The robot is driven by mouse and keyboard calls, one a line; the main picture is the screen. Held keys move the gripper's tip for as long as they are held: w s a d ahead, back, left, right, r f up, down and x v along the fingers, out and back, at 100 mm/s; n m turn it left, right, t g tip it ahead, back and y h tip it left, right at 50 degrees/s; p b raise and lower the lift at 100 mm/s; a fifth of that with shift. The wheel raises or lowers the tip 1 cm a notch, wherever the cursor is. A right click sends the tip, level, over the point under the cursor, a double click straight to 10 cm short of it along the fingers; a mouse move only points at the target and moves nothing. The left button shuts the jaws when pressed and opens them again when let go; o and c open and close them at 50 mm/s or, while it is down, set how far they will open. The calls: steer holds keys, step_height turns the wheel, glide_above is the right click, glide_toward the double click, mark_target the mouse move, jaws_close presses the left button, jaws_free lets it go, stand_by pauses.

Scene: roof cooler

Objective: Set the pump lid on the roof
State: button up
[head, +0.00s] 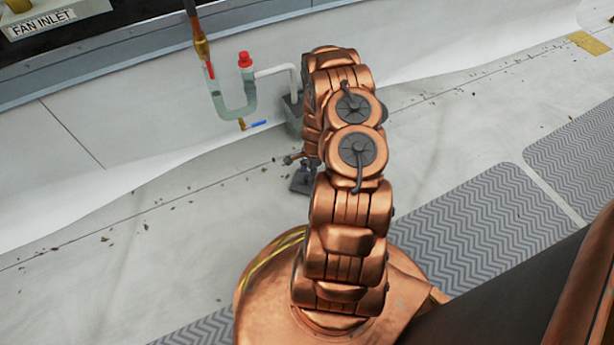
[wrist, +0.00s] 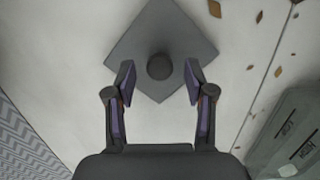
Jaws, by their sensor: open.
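The pump lid (wrist: 160,28) is a flat dark grey square plate with a round knob (wrist: 159,66) at its middle. In the wrist view it appears to lie on the pale roof surface, turned like a diamond. My gripper (wrist: 160,80) is open, with one finger on each side of the knob and a gap visible on both sides. I cannot tell how high the fingertips are above the plate. In the head view the lid (head: 301,184) shows beside my arm, which partly hides it. The grey-green pump box (head: 292,114) stands behind it, partly covered by my arm.
The box with marked lines shows at lower right in the wrist view (wrist: 299,135). A clear U-shaped trap (head: 236,110) with a red cap (head: 245,59) and a white pipe (head: 274,71) stand behind. Grey ribbed mats (head: 470,235) lie right. Roof left of the lid is mostly clear.

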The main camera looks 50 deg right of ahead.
step_height(320, 180, up, 9)
steer(key=d+p, duration=0.1)
steer(key=p, duration=0.2)
steer(key=s+a+r+n+g, duration=0.1)
steer(key=a+r+n, duration=0.4)
steer(key=a+r, duration=0.65)
steer(key=a+r+n+g, duration=0.1)
steer(key=a+r+n, duration=0.55)
steer(key=r, duration=0.85)
steer(key=s+a+r+n+g+h, duration=0.1)
steer(key=s+a+r+n, duration=0.4)
steer(key=s, duration=0.6)
steer(key=s+a+r+n, duration=0.5)
steer(key=s+a+r, duration=0.4)
steer(key=s+a, duration=0.2)
steer(key=shift+s+r+g+h, duration=0.15)
steer(key=shift+s+g+h, duration=0.05)
steer(key=shift+g+h, duration=0.2)
steer(key=shift+n, duration=0.25)
